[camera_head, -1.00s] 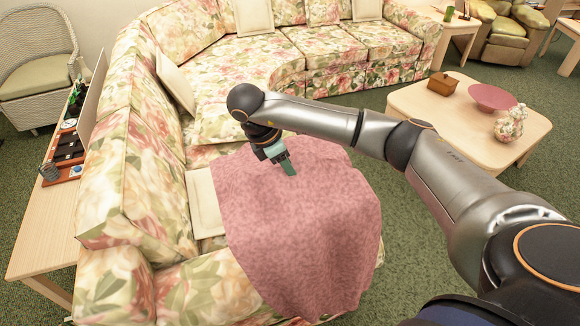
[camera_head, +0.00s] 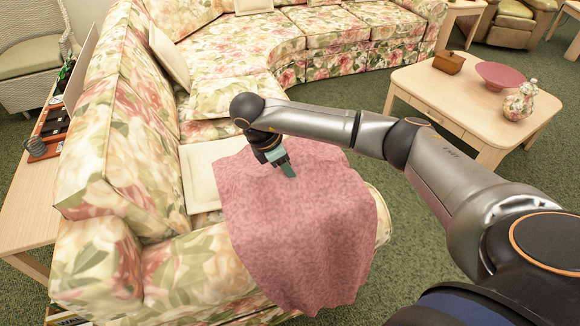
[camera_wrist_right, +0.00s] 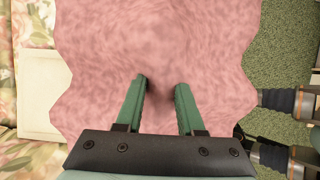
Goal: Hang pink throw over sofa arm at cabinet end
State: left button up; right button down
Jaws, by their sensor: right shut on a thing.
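The pink throw (camera_head: 300,220) is spread over the front part of the near sofa arm (camera_head: 190,262) and the seat edge beside it. Its lower edge hangs down the outer side of the arm towards the floor. My right gripper (camera_head: 289,171) points down at the upper part of the throw and is shut on it. In the right wrist view the throw (camera_wrist_right: 155,35) fills the middle, with a fold between the green fingers (camera_wrist_right: 160,92). The sofa arm under the cloth is hidden. My left gripper is not seen.
A cream cushion (camera_head: 200,175) lies on the seat left of the throw. A long wooden table (camera_head: 28,205) with a tray runs behind the sofa. A coffee table (camera_head: 435,95) with a pink bowl (camera_head: 502,75) stands at right. Green carpet (camera_head: 425,235) is clear right of the throw.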

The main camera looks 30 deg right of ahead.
aim_at(290, 185)
notch_tip(290, 185, down, 6)
jog(key=b, duration=0.3)
jog(key=shift+r+b, duration=0.25)
jog(key=shift+b, duration=0.05)
pick_arm(q)
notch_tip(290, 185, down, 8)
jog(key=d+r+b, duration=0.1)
jog(key=b, duration=0.6)
pick_arm(e)
notch_tip(290, 185, down, 8)
jog(key=shift+f+b, duration=0.35)
jog(key=shift+f, duration=0.45)
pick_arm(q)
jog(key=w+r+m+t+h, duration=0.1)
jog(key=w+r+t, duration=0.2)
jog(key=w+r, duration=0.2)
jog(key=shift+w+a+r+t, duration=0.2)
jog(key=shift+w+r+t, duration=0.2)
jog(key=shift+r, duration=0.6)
pick_arm(e)
jog(key=shift+f, duration=0.2)
jog(key=shift+c, duration=2.2)
grip_release()
jog(key=shift+r, duration=0.1)
